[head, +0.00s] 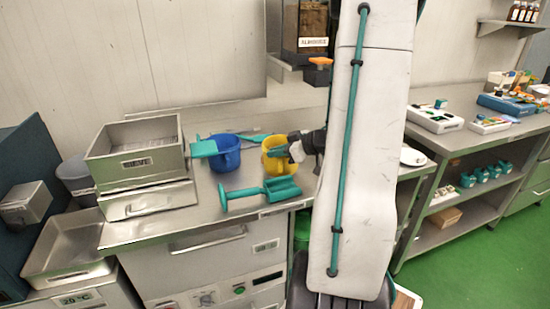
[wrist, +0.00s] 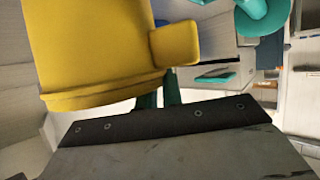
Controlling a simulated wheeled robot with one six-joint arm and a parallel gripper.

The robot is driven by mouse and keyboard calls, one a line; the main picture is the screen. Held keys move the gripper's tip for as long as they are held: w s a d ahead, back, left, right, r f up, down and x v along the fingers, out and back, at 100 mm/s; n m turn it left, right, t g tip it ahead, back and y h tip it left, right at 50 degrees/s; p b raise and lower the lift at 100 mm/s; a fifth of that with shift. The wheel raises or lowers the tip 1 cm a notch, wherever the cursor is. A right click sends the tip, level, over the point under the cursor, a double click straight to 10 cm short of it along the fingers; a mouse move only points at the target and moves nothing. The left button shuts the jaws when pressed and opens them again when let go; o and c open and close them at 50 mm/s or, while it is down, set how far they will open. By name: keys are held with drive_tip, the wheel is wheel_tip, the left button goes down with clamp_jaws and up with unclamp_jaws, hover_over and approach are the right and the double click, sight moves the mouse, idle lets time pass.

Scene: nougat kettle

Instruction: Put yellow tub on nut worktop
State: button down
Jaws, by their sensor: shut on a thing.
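The yellow tub (head: 272,160) is at the steel worktop (head: 200,222), just right of a blue tub (head: 225,153). My gripper (head: 284,150) reaches it from the right and is shut on it. In the wrist view the yellow tub (wrist: 90,45) fills the upper left, its handle-like tab (wrist: 175,43) just above my gripper's teal fingers (wrist: 160,97). The fingertips are hidden behind the tub. I cannot tell whether the tub touches the worktop or hangs slightly above it.
A teal scoop (head: 260,193) lies in front of the tubs. A steel sieve box (head: 137,153) stands at the left. An almond dispenser (head: 304,35) hangs behind. A second bench (head: 460,137) with several trays is at the right. My arm hides the worktop's right part.

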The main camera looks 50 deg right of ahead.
drive_tip(key=shift+f, duration=0.85)
drive_tip(key=shift+f, duration=0.1)
drive_tip(key=c, duration=1.5)
unclamp_jaws()
drive_tip(key=shift+c, duration=0.2)
